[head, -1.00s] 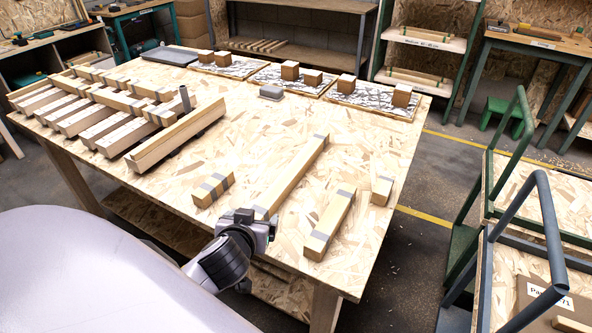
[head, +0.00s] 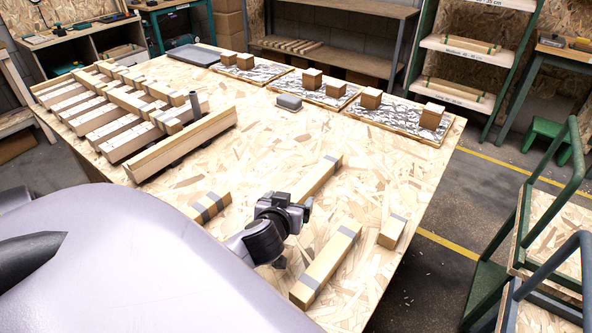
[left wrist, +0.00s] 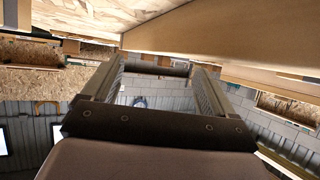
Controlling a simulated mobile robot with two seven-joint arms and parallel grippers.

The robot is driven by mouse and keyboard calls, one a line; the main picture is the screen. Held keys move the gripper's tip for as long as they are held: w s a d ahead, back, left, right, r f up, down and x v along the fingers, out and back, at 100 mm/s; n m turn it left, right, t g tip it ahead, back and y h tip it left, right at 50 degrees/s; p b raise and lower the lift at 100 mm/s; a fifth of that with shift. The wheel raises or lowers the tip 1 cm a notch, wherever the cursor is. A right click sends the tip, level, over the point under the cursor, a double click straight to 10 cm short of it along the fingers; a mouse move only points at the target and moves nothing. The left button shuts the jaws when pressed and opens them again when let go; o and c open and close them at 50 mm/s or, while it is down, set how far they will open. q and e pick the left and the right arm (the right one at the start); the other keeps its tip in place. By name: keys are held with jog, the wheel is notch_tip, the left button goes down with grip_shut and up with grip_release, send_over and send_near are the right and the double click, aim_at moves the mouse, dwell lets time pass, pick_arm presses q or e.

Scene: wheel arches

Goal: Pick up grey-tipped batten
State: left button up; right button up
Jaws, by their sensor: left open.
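Several loose battens with grey bands lie on the near half of the OSB table (head: 265,150). A long batten (head: 313,182) has a grey far tip; my left gripper (head: 298,208) covers its near end. A medium batten (head: 328,265) with grey ends lies right of the gripper. A short batten (head: 212,207) with two grey bands lies to the left. A small block (head: 393,231) with a grey end lies to the right. In the left wrist view my left gripper (left wrist: 158,68) is open, with no wood between its fingers; a large wooden edge (left wrist: 205,28) passes beyond them.
A slatted batten assembly (head: 120,112) fills the table's left side. Foil-covered boards (head: 320,92) with wooden blocks line the back. A green-framed trolley (head: 560,215) stands right of the table. The table's centre is clear.

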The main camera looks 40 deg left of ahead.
aim_at(293, 196)
pick_arm(q)
jog(key=shift+x, duration=2.05)
jog(key=shift+s+f, duration=0.1)
jog(key=shift+f, duration=0.05)
jog(key=shift+s, duration=0.1)
grip_shut()
